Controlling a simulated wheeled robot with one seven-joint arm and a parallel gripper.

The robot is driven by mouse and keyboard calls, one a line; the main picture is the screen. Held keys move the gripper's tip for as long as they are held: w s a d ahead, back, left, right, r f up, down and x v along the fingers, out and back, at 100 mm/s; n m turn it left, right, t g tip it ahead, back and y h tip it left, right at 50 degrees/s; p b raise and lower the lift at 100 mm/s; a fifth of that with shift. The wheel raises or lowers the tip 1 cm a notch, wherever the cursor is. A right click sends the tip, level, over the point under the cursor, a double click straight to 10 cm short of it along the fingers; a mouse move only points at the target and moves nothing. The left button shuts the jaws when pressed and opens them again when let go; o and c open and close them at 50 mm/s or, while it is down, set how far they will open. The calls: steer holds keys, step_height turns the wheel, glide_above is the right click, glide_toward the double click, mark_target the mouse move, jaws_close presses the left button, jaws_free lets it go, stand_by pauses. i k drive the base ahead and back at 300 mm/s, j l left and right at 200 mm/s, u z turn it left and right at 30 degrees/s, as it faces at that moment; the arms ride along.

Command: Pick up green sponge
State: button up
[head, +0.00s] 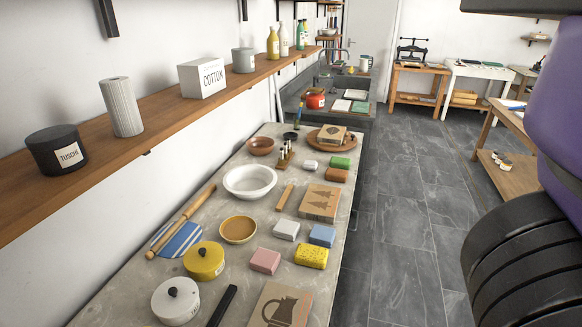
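A small green block, the green sponge (340,163), lies toward the far right edge of the long grey counter (224,222). It sits just beyond a reddish-brown block (337,175) and to the right of a small white block (310,165). A round wooden tray (314,140) with a printed block on it is just behind the sponge. Part of my arm, purple and black, fills the right edge of the view. My gripper's fingers are not in view.
Yellow (311,256), blue (322,235), pink (265,261) and pale grey (286,230) blocks lie nearer. A white bowl (250,182) and a printed block (320,202) stand mid-counter. A wooden shelf (151,115) overhangs the left side. Tiled floor (400,230) to the right is clear.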

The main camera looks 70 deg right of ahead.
mark_target(336, 162)
steer(key=z, duration=2.05)
